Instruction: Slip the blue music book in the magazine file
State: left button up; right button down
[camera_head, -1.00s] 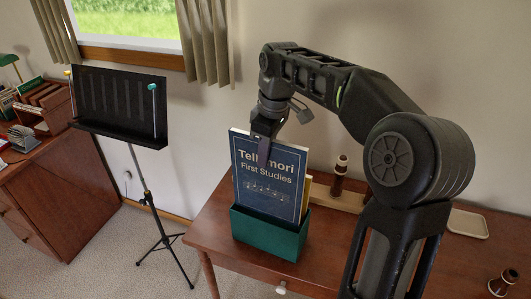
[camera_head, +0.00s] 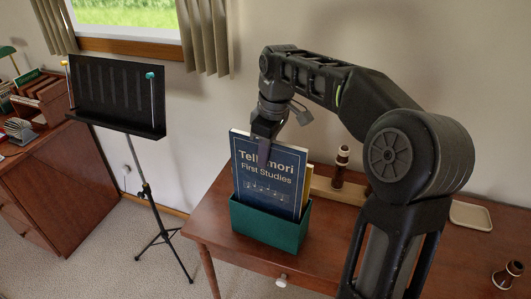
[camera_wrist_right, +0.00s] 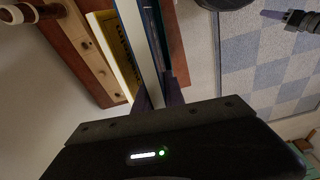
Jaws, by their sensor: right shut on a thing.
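The blue music book (camera_head: 266,178), titled "Tellamori First Studies", stands upright with its lower part inside the green magazine file (camera_head: 268,229) on the brown table. My right gripper (camera_head: 266,145) is shut on the book's top edge, one finger in front of the cover. In the right wrist view the book (camera_wrist_right: 147,55) shows as a thin edge between the fingers (camera_wrist_right: 158,95). The book's lower end is hidden by the file's front wall. My left gripper is not in view.
A wooden stand (camera_head: 335,190) with a dark woodwind joint (camera_head: 341,165) is behind the file. A shallow tray (camera_head: 470,215) and another joint (camera_head: 507,277) lie to the right. A black music stand (camera_head: 118,100) and a desk (camera_head: 60,190) are at left.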

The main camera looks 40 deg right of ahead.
aim_at(269, 165)
jog(key=shift+f+b, duration=2)
jog(key=shift+f, duration=0.95)
jog(key=shift+f+b, duration=1.7)
jog(key=shift+f, duration=0.8)
jog(key=c, duration=1.3)
grip_release()
jog(key=shift+s+d+r, duration=0.1)
jog(key=shift+s+r, duration=0.05)
jog(key=shift+r, duration=1.15)
jog(key=shift+s+d+r, duration=0.1)
jog(key=shift+s+r, duration=0.05)
jog(key=shift+r, duration=1.15)
jog(key=shift+s+d+r, duration=0.1)
jog(key=shift+s+r, duration=0.05)
jog(key=shift+r, duration=1.15)
